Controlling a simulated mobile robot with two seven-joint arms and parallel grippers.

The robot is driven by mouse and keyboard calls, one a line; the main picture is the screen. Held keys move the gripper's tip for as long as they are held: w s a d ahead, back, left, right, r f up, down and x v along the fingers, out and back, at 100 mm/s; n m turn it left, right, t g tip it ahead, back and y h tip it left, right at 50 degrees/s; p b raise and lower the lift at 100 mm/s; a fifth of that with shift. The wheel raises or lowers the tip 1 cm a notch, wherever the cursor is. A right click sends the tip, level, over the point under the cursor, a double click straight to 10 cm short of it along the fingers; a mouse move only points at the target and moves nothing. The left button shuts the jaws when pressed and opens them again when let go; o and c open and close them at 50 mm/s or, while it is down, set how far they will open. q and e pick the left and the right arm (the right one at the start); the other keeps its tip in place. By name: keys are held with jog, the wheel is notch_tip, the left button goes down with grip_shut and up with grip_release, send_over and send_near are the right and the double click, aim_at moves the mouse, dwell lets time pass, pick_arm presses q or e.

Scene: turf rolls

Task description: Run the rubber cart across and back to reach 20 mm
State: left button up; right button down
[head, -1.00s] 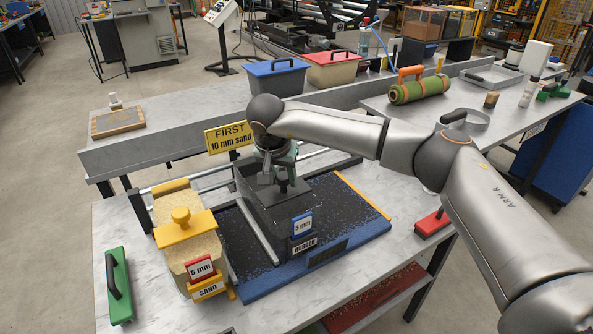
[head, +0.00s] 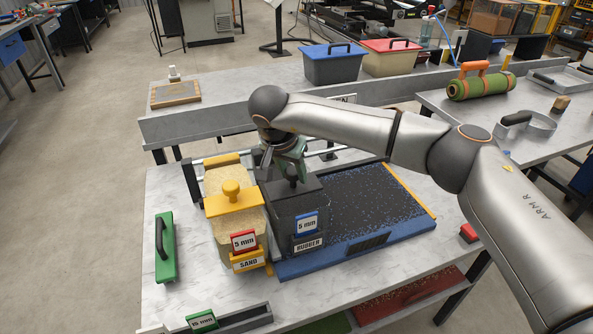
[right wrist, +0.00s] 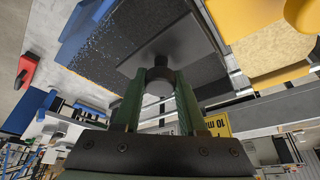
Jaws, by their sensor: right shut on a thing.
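The rubber cart (head: 293,235) is a dark box with a blue "5 mm" tag (head: 306,224) and a RUBBER label. It stands at the left end of the blue-edged bed (head: 405,236), whose dark surface has blue-white flecks. My right gripper (head: 290,172) is shut on the cart's top knob; the right wrist view shows the knob (right wrist: 158,88) between the green fingers. The sand cart (head: 233,225), yellow with a red "5 mm" tag (head: 243,241), stands close on the left. My left gripper is out of view.
A green "15 mm" tag (head: 203,320) shows at the lower edge. A red block (head: 468,232) is at the right edge. Blue (head: 345,66) and red-lidded (head: 392,59) bins stand behind. The bed right of the cart is clear.

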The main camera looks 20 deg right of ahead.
jog(key=shift+a, duration=0.3)
jog(key=c, duration=0.6)
grip_release()
jog(key=shift+a, duration=0.1)
jog(key=shift+o, duration=0.7)
jog(key=v, duration=1.2)
jog(key=shift+r+b, duration=0.3)
jog(key=shift+b, duration=0.15)
jog(key=shift+s, duration=0.1)
